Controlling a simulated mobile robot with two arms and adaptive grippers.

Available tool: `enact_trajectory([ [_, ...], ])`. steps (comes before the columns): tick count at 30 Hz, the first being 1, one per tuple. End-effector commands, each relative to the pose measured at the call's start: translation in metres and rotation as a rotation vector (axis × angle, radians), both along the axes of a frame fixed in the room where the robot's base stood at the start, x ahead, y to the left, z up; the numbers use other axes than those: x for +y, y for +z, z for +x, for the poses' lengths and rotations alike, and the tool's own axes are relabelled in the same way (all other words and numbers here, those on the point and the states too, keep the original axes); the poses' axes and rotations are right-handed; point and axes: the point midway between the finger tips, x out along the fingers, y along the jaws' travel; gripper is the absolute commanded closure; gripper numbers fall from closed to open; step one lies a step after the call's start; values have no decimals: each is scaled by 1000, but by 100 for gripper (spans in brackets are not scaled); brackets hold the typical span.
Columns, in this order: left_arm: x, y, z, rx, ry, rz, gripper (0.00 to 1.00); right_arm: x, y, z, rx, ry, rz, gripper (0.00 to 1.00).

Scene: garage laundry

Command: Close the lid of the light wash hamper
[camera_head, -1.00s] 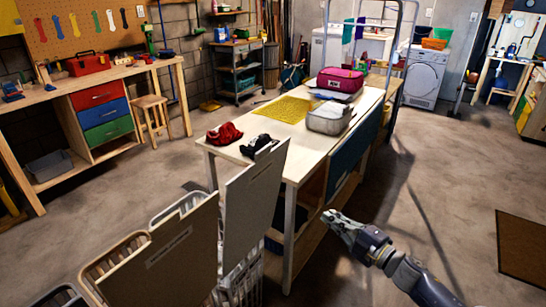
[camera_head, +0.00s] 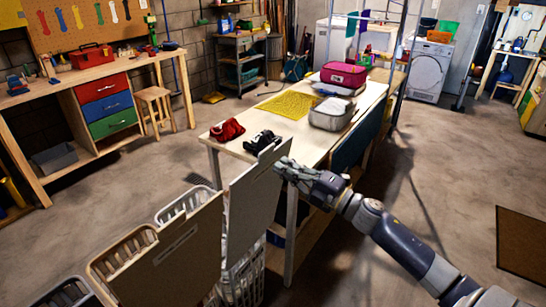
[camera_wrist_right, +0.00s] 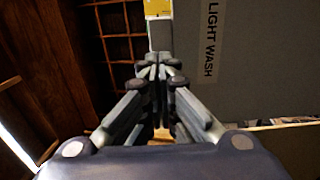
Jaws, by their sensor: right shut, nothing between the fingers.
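The light wash hamper's lid (camera_head: 250,205) is an upright grey panel in the head view, swung open. In the right wrist view the lid (camera_wrist_right: 255,70) fills the right side, with "LIGHT WASH" printed on it. A white slatted basket (camera_head: 185,203) shows partly behind the upright panels. My right gripper (camera_head: 280,166) is shut and empty, with its tips at the lid's upper right edge. In the wrist view the shut fingers (camera_wrist_right: 158,75) point along the lid's edge; I cannot tell if they touch it. My left gripper is out of view.
A second open lid (camera_head: 170,262) stands in front, beside a tan basket (camera_head: 115,250). A table (camera_head: 230,148) behind holds a red cloth (camera_head: 227,130), a black item (camera_head: 263,141) and bags. The floor to the right is open, with a brown mat (camera_head: 522,245).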

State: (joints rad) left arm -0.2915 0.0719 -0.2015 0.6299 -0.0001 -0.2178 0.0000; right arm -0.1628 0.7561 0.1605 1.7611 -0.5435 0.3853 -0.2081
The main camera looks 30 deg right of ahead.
Motion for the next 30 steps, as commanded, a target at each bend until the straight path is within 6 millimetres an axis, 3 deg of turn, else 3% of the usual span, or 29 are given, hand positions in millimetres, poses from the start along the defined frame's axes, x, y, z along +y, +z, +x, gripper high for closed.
enact_trajectory([
  [10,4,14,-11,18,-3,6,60,13,8,34,0,-2,2,100],
  [30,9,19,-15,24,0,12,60,18,11,43,13,0,-6,100],
])
